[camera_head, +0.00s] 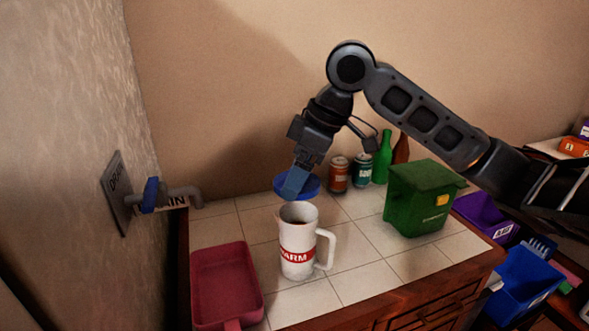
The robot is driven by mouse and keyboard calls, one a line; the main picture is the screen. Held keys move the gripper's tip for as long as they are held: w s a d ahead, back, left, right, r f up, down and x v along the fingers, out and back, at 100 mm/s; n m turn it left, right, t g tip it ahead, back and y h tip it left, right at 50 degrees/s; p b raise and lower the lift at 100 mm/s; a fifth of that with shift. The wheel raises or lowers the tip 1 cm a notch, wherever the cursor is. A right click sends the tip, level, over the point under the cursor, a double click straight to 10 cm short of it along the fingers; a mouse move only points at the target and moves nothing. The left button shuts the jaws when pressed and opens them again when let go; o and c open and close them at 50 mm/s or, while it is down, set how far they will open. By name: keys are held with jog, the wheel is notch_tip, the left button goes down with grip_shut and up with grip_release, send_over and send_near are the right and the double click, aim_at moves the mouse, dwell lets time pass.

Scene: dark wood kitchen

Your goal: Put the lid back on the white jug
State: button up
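The white jug (291,250) stands upright on the tiled counter, its top open and dark inside. It has a red band with white letters partly reading "ARM", and its handle is on the right. The blue round lid (312,187) is behind and above the jug's mouth in the picture, apart from it. My gripper (295,186) points down over the lid, with its blue fingers overlapping the lid's left and middle part. It appears shut on the lid, which looks raised off the counter. The fingertips' exact contact is hard to see.
A red tray (226,283) lies left of the jug. A green bin (418,199) stands to the right. Cans (338,175) and bottles (383,158) stand at the back. A drain pipe (178,195) with a blue valve juts from the left wall. Tiles right of the jug are clear.

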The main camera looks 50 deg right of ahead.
notch_tip(320, 180, down, 5)
jog(key=b, duration=0.3)
jog(key=shift+f+b, duration=0.2)
jog(key=shift+b, duration=0.2)
jog(key=shift+s+f, duration=0.15)
jog(key=shift+f, duration=0.05)
dwell(1.9)
jog(key=shift+d, duration=0.1)
jog(key=o, duration=0.7)
jog(key=shift+c, duration=0.2)
jog(key=shift+r, duration=0.15)
jog(key=shift+r+p, duration=2.8)
jog(key=shift+r, duration=0.6)
